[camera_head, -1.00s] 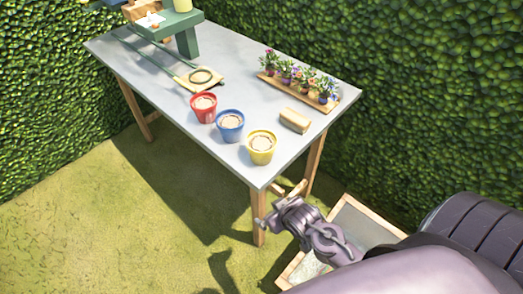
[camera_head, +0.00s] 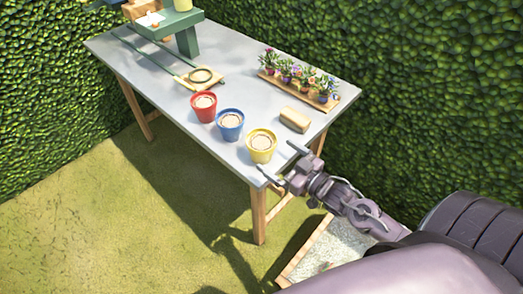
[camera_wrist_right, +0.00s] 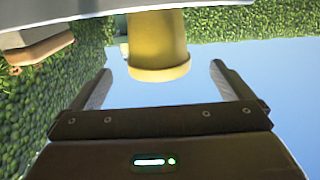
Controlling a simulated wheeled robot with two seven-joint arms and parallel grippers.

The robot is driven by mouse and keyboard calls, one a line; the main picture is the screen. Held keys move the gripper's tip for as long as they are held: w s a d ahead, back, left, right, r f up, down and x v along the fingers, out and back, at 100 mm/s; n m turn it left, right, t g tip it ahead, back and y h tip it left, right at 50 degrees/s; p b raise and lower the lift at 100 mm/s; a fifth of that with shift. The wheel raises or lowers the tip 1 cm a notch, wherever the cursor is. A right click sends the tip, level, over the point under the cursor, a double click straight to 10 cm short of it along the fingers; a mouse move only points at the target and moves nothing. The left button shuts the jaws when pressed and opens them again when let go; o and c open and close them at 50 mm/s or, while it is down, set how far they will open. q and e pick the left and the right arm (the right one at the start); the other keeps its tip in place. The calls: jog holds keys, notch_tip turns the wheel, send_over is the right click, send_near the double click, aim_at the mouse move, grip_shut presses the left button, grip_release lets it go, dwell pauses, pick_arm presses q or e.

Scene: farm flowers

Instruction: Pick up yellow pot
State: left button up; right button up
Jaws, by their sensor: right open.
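The yellow pot (camera_head: 262,147) stands upright on the grey table near its front corner, with a pale brown fill inside. My right gripper (camera_head: 276,160) is open, with its two fingers reaching toward the pot from the right at the table's corner. In the right wrist view the yellow pot (camera_wrist_right: 158,58) shows beyond the two spread fingertips of my right gripper (camera_wrist_right: 160,78), roughly centred between them. Nothing is between the fingers. My left gripper is not in view.
A blue pot (camera_head: 230,125) and a red pot (camera_head: 204,106) stand in a row left of the yellow pot. A tan block (camera_head: 295,120) lies behind it. A wooden tray (camera_head: 330,106) of flowers is further back. A wood-framed box (camera_head: 313,247) is below the table (camera_head: 165,103).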

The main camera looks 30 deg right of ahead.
aim_at(251, 134)
jog(key=shift+w+r, duration=0.25)
jog(key=shift+w, duration=0.05)
jog(key=shift+r+p+x, duration=0.2)
jog(key=shift+p+x, duration=0.5)
jog(key=shift+x, duration=2.85)
jog(key=shift+c, duration=0.4)
jog(key=c, duration=1.1)
jog(key=shift+r, duration=0.15)
